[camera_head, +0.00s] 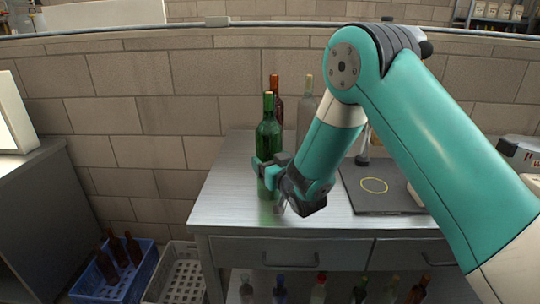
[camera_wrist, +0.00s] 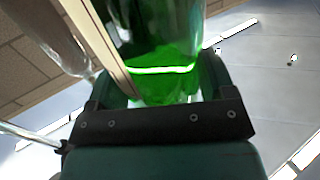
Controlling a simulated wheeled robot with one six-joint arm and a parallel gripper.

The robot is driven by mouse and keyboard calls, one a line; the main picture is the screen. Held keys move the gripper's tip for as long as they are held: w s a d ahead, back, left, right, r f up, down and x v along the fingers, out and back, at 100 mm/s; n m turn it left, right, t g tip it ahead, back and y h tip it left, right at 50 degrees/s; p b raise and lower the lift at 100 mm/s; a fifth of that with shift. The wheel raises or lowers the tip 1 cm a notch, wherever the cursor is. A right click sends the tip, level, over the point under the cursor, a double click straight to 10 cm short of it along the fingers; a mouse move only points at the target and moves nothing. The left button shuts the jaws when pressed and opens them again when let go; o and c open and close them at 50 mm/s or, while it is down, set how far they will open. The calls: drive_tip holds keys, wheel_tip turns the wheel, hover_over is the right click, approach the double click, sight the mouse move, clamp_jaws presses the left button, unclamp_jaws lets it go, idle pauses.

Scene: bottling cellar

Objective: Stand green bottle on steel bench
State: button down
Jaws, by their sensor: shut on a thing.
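The green bottle (camera_head: 269,133) is upright over the left part of the steel bench (camera_head: 230,205). My gripper (camera_head: 268,167) is shut around its lower body. The bottle's base is close to the bench top; I cannot tell whether it touches. In the wrist view, the green bottle (camera_wrist: 160,50) fills the space between the fingers, and its neck is out of frame.
A brown bottle (camera_head: 277,88) and a clear bottle (camera_head: 307,100) stand just behind the green one. A dark board with a yellow ring (camera_head: 352,183) lies to the right. Bottles fill the shelf below. A blue crate (camera_head: 88,290) and a pale crate (camera_head: 160,290) are at lower left.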

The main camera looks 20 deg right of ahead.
drive_tip(key=shift+f+b, duration=0.35)
drive_tip(key=shift+b, duration=0.25)
